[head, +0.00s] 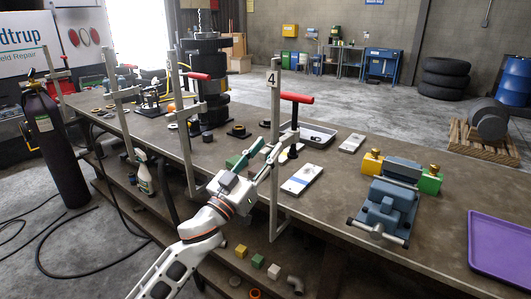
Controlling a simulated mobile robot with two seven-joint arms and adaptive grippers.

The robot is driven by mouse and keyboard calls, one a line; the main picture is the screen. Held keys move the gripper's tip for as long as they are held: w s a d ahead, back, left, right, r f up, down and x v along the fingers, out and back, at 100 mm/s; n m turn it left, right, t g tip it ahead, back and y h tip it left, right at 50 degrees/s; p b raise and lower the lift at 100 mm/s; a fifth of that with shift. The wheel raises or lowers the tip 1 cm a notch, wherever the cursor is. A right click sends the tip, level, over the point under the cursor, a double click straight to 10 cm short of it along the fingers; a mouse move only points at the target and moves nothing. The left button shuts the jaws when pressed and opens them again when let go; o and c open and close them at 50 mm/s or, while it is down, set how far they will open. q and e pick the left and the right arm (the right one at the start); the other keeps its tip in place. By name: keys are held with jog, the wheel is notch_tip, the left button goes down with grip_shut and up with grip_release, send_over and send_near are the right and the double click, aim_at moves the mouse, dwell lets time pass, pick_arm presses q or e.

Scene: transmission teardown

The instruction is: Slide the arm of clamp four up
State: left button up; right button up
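Clamp four is a grey bar clamp (275,155) upright at the table's near edge, with a white "4" label (272,79) at its top. Its arm carries a red T-handle (297,98) on a dark screw and stands above the tabletop, to the right of the bar. My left gripper (274,158) reaches up from below to the clamp's bar, just under the arm. Its fingertips overlap the bar and arm in the picture, so I cannot tell whether they grip or touch. My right gripper is out of view.
Other red-handled clamps (189,130) line the table edge to the left. To the right are a white and blue block (301,180), a grey tray (318,134), a blue vise (386,208) and a purple tray (497,246).

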pick_arm(q)
jog(key=shift+f, duration=0.2)
jog(key=shift+s+a+f, duration=0.3)
jog(key=v, duration=1.1)
jog(key=shift+r, duration=0.15)
jog(key=s+a+f+n+y, duration=0.1)
jog(key=s+a+f+y, duration=0.15)
jog(key=f, duration=0.55)
jog(key=s+a+f+n+y, duration=0.1)
jog(key=a+f+n+y, duration=0.15)
jog(key=f, duration=0.45)
jog(key=s+a+f+g+y, duration=0.2)
jog(key=s+a+f+g, duration=0.1)
jog(key=s+f, duration=0.7)
jog(key=s+a+f+g+y, duration=0.3)
jog(key=s+f, duration=0.8)
jog(key=f, duration=0.6)
jog(key=a+g, duration=0.1)
jog(key=a, duration=0.1)
jog(key=shift+a+m, duration=0.35)
jog(key=shift+a, duration=0.05)
